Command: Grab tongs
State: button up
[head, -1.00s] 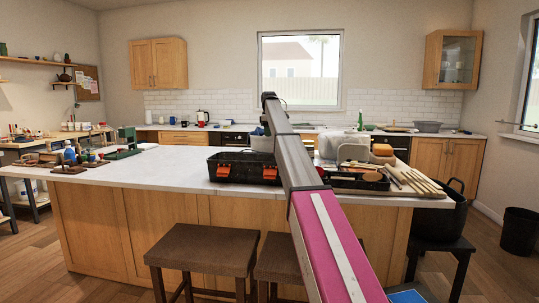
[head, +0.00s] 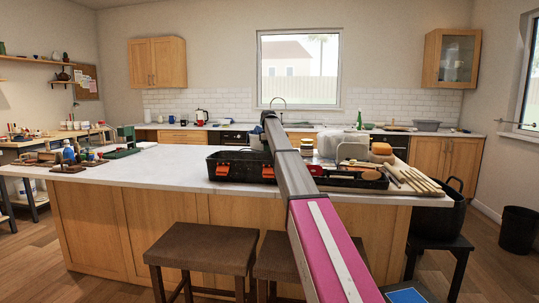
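I cannot pick out the tongs for certain. A group of long, light wooden-handled tools (head: 420,183) lies at the right end of the island worktop, partly over its front edge. A dark tray (head: 350,180) with small items lies right of my arm. My arm reaches from the lower right over the worktop, its far visible end above the toolbox. My gripper's fingers do not show.
A black tub (head: 441,204) stands at the right end.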

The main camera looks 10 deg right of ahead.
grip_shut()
